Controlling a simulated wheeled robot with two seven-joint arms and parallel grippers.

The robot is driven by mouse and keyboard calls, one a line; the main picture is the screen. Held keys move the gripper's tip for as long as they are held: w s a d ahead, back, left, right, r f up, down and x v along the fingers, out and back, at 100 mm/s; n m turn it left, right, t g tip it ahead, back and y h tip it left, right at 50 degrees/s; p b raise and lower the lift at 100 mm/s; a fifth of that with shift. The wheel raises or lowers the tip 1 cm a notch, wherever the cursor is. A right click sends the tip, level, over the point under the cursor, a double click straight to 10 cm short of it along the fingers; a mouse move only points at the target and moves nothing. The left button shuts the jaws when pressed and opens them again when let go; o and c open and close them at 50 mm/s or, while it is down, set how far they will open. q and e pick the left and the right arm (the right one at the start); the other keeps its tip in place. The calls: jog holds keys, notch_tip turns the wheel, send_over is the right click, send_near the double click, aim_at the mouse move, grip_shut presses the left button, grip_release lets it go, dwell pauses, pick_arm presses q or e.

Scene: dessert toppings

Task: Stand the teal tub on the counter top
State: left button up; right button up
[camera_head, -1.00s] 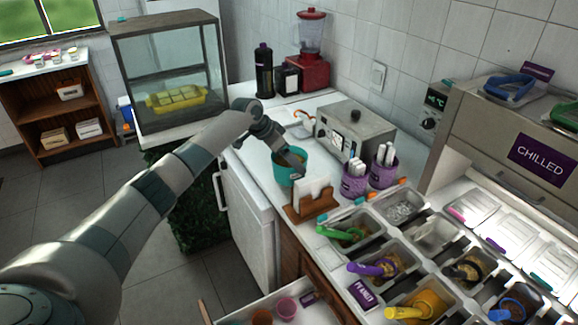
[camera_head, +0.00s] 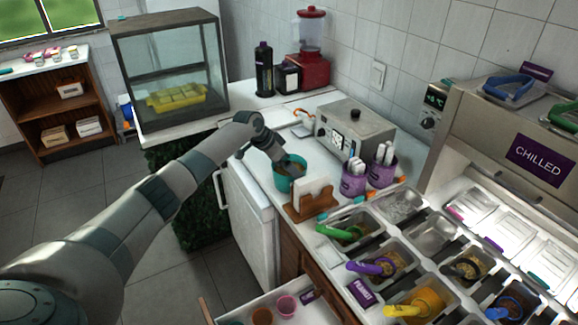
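The teal tub (camera_head: 290,174) stands upright on the white counter top (camera_head: 257,178), behind the wooden napkin holder. Something brownish shows inside it. My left arm comes in from the left, and its gripper (camera_head: 284,161) is at the tub's rim on the left and back side. The fingers overlap the rim and mouth of the tub. They are small and partly hidden, so I cannot tell whether they are closed on the wall or apart. My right gripper is not in view.
The wooden napkin holder (camera_head: 313,203) stands just in front of the tub. Two purple cups (camera_head: 354,182) and a grey appliance (camera_head: 353,128) are to its right. Topping bins fill the right side. An open drawer (camera_head: 335,309) with small cups juts out below.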

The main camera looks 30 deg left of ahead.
pick_arm(q)
jog(key=shift+r, duration=0.15)
jog(key=b+v, duration=0.3)
jog(key=v, duration=0.9)
jog(key=shift+b, duration=0.3)
